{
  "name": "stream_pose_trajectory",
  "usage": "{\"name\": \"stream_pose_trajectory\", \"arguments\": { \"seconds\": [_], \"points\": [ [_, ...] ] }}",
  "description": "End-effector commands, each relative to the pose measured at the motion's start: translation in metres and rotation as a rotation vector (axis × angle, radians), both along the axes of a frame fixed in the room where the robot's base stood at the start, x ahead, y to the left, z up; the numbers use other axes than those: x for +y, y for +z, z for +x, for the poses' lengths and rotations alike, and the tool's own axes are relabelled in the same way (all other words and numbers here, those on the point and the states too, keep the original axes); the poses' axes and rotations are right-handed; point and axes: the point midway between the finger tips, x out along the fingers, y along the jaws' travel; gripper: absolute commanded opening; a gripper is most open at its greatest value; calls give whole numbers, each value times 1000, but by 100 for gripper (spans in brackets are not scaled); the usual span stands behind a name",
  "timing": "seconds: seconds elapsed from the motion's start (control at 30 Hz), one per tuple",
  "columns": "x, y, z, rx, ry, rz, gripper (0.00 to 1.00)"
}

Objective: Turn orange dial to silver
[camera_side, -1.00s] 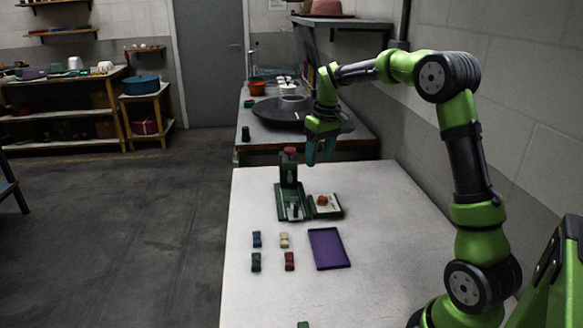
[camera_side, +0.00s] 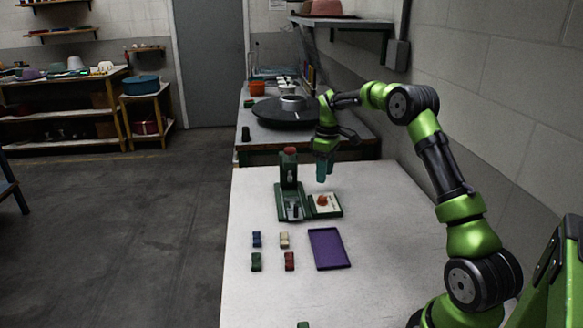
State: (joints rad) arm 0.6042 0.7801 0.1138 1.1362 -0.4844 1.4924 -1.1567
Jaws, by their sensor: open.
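The orange dial (camera_side: 322,200) sits on a pale plate in a green base (camera_side: 334,212), at the right side of the green press (camera_side: 289,184). Any silver mark on the plate is too small to make out. My gripper (camera_side: 322,181) points down just above the dial, with its teal fingers apart from it. The gripper is open and holds nothing.
Several small coloured blocks (camera_side: 284,240) stand in front of the press. A purple tray (camera_side: 329,249) lies to their right. The table's right and front parts are mostly clear. A dark round machine (camera_side: 287,112) stands on a bench behind.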

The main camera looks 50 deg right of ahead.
Motion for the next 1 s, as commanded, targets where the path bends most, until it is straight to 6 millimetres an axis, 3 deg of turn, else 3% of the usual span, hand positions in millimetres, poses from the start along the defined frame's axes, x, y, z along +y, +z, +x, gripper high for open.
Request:
{"name": "stream_pose_trajectory", "arguments": {
  "seconds": [0.2, 0.4, 0.83, 1.0],
  "points": [
    [2, -47, -1, 3, -1, 2, 55],
    [3, -73, -1, 1, 0, 0, 55],
    [3, -82, 0, -1, 0, -1, 55],
    [3, -82, 0, -1, 0, -1, 29]
  ]
}}
